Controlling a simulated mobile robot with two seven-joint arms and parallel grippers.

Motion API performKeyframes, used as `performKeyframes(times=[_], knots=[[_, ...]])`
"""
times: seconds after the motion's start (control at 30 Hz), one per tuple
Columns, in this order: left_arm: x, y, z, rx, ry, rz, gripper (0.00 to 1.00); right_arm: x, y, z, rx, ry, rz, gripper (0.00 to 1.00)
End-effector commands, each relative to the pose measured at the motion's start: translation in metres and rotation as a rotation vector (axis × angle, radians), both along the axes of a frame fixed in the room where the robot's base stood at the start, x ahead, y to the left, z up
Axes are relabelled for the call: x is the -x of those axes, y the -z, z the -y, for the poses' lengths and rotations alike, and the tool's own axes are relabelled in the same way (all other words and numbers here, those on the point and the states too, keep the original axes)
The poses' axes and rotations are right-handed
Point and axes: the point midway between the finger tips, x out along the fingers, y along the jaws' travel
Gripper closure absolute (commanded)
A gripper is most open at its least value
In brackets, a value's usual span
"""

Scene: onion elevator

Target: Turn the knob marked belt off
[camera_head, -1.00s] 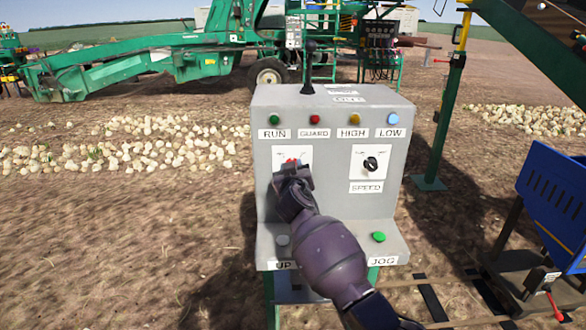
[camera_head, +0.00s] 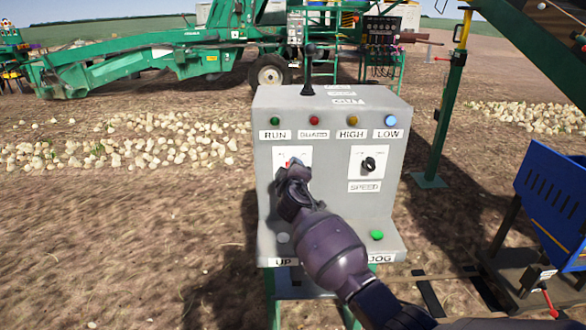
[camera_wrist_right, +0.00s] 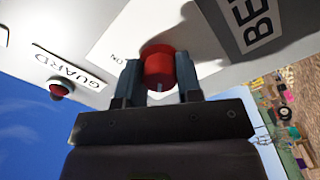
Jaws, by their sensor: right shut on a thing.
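The red belt knob (camera_wrist_right: 158,65) is on a white plate on the front of the grey control box (camera_head: 330,120). In the right wrist view its label (camera_wrist_right: 258,18) shows only "BE", and a small "ON" mark (camera_wrist_right: 118,57) is beside the knob. My right gripper (camera_wrist_right: 160,80) is shut on the knob, one finger on each side. In the head view my right gripper (camera_head: 292,174) covers most of the knob and hides its label; a little red shows. My left gripper is not in view.
A black speed knob (camera_head: 368,165) is to the right on the same box. RUN, GUARD, HIGH and LOW lamps line the top. A green JOG button (camera_head: 377,235) and a grey UP button (camera_head: 283,238) are on the lower ledge. A blue panel (camera_head: 552,200) stands at the right.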

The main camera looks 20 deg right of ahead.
Motion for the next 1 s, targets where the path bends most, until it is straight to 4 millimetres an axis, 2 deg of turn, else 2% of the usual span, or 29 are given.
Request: performKeyframes(times=[0.6, 0.63, 0.77, 0.8, 1.0], knots=[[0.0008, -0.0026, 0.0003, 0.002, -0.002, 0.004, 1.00, 0.0002, 0.0013, 0.0002, 0.043, 0.000, -0.014, 0.91], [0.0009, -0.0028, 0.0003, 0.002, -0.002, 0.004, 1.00, 0.0001, 0.0013, 0.0001, 0.043, 0.000, -0.014, 0.64], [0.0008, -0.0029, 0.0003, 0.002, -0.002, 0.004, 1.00, 0.0001, 0.0010, 0.0001, 0.042, 0.000, -0.013, 0.44], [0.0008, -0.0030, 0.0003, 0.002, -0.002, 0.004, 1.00, 0.0001, 0.0009, 0.0001, 0.042, 0.000, -0.013, 0.42], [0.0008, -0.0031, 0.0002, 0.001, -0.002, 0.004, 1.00, 0.0001, 0.0003, -0.0001, 0.041, 0.000, -0.012, 0.42]])
